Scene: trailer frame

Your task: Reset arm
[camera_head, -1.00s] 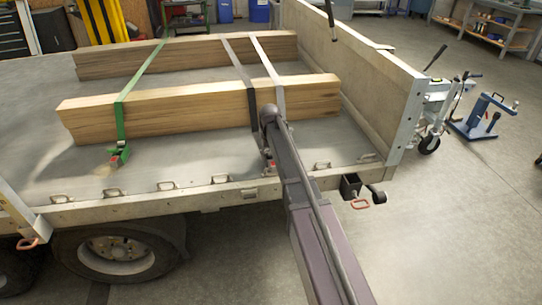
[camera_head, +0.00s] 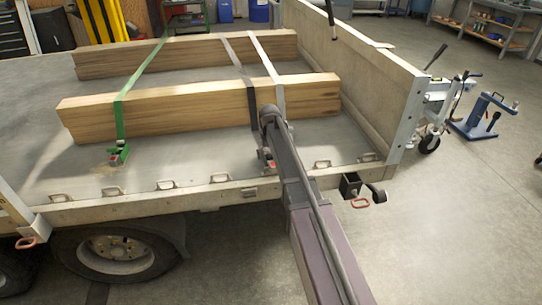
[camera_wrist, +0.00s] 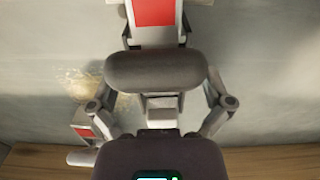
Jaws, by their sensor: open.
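A ratchet with a red part (camera_wrist: 155,12) is at the top of the wrist view, beyond the gripper, above the grey trailer bed (camera_wrist: 265,70). Another small red part (camera_wrist: 86,132) shows at the lower left, partly covered by a finger. In the head view my arm reaches from the bottom right over the bed's near edge, and the gripper itself cannot be made out clearly there.
Two wooden beams (camera_head: 180,106) lie across the bed (camera_head: 200,148), held by a green strap (camera_head: 119,118), a dark strap (camera_head: 251,98) and a pale strap (camera_head: 267,58). A green ratchet (camera_head: 118,153) sits near the bed's edge. An upright board (camera_head: 370,85) closes the right end.

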